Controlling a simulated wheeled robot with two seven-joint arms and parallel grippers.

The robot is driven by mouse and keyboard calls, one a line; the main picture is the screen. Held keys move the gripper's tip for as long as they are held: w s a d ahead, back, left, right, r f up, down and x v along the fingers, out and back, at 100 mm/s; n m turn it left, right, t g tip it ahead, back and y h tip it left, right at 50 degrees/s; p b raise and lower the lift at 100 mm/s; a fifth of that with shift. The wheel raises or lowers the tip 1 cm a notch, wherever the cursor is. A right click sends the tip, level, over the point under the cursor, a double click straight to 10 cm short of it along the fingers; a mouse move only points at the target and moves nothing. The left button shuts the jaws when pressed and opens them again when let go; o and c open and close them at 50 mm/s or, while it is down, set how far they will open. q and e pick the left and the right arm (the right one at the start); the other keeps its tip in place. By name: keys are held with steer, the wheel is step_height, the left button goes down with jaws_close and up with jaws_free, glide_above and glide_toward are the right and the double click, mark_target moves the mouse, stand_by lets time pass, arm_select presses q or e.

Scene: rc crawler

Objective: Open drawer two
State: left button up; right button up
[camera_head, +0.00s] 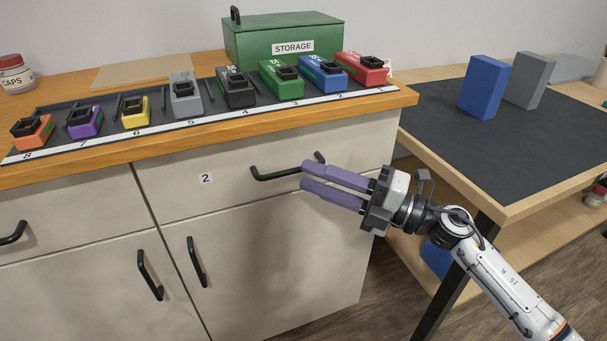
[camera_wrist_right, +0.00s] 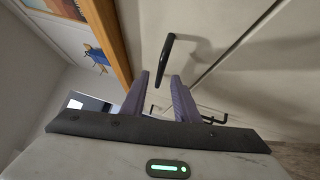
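Drawer two (camera_head: 225,190) is the light cabinet front with a "2" label (camera_head: 205,178), and it looks shut, flush with the cabinet. Its black bar handle (camera_head: 275,174) runs across the front, right of the label. My right gripper (camera_head: 304,174) is open with its purple fingers pointing left at the handle's right part, which they partly hide. In the right wrist view, the handle (camera_wrist_right: 166,60) shows just beyond and between the open fingertips (camera_wrist_right: 160,76). I cannot tell whether they touch it. My left gripper is not in view.
Another handle (camera_head: 197,262) sits on the cupboard door below. The wooden counter (camera_head: 120,165) overhangs the drawer and carries a rack of coloured battery-like blocks and a green storage box (camera_head: 285,40). A dark-topped table (camera_head: 540,130) stands close at the right.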

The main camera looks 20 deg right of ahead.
steer(key=shift+x, duration=1.45)
jaws_close()
steer(key=shift+s+a, duration=0.1)
steer(key=shift+s, duration=0.1)
